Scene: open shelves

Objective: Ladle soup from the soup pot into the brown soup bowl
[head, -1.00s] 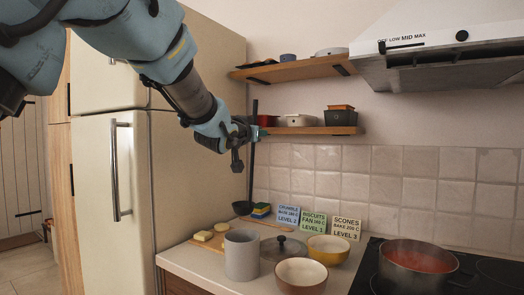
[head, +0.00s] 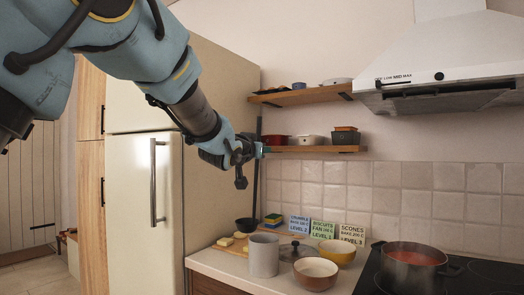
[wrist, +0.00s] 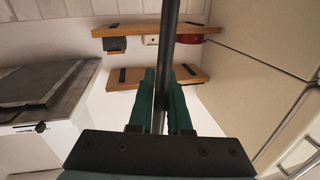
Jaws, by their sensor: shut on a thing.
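The soup pot (head: 412,262) stands on the black hob at the right and holds red soup. The brown soup bowl (head: 315,273), cream inside, sits empty-looking at the front of the counter, left of the hob. My gripper (head: 261,150) is shut on the upper part of the long black handle of a ladle (head: 258,185). The ladle hangs upright, its dark bowl low beside the fridge, left of the sponges. In the wrist view the green fingers (wrist: 165,100) close around the dark handle (wrist: 170,40). I cannot tell whether the ladle's bowl touches anything.
A grey canister (head: 264,256), a pot lid (head: 296,250) and a yellow bowl (head: 337,252) crowd the counter near the brown bowl. Recipe cards lean on the tiles. Two wall shelves (head: 315,149) are close to my gripper. The fridge (head: 145,200) is at left; the hood hangs above the hob.

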